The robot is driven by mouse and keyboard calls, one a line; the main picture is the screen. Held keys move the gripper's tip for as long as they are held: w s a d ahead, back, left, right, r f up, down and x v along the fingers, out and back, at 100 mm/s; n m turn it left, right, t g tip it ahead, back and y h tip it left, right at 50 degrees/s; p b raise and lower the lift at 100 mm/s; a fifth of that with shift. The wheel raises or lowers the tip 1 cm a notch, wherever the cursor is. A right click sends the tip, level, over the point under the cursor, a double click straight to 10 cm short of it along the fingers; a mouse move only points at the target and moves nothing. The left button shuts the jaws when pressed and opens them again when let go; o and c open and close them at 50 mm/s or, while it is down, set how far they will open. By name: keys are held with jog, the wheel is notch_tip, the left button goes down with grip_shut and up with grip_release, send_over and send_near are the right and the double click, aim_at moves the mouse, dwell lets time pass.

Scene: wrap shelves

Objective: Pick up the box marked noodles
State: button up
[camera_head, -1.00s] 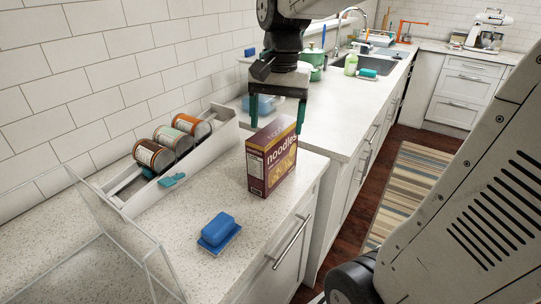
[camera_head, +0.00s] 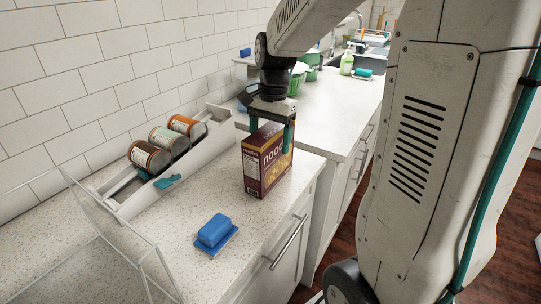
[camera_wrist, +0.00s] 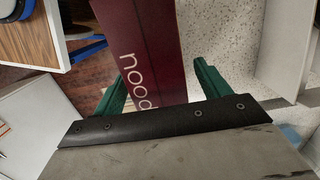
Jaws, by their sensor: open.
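The maroon noodles box (camera_head: 264,172) stands upright on the speckled counter, near its right edge. My gripper (camera_head: 271,138) points down over the top of the box, with its green fingers on either side of the upper part. In the wrist view the box (camera_wrist: 150,40) lies between the two open green fingers (camera_wrist: 160,85), with part of its lettering showing. Gaps show between the box and the fingers, so my gripper is not closed on it.
A white rack (camera_head: 128,203) with several cans (camera_head: 150,157) stands left of the box. A blue butter dish (camera_head: 214,232) sits in front, and a clear bin (camera_head: 90,260) is at the lower left. A green pot (camera_head: 298,78) and soap bottle (camera_head: 347,62) stand behind.

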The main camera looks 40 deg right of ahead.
grip_shut()
dwell(0.3)
